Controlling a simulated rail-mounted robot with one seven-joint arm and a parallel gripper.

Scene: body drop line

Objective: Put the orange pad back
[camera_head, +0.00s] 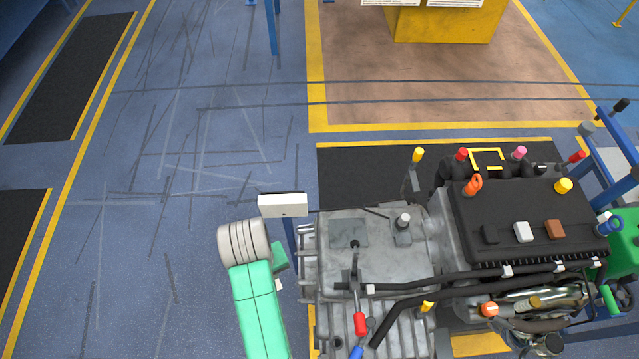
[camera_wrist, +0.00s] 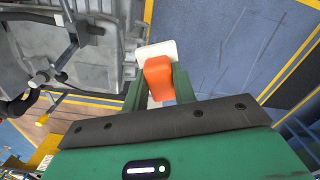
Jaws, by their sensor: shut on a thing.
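The orange pad (camera_wrist: 158,78) is between the two green fingers of my gripper (camera_wrist: 158,88) in the wrist view. My gripper is shut on it. A white block (camera_wrist: 157,50) shows just beyond the pad; I cannot tell whether they touch. In the head view my gripper (camera_head: 280,257) is at the left side of the grey gearbox casing, just below a white block (camera_head: 283,205) on a blue post. The pad is hidden by my own arm in the head view.
The grey casing (camera_head: 340,265) joins a dark engine (camera_head: 520,215) with hoses, coloured caps and small blocks on top. A blue frame (camera_head: 610,160) stands at the right. The blue floor (camera_head: 150,210) at the left is free.

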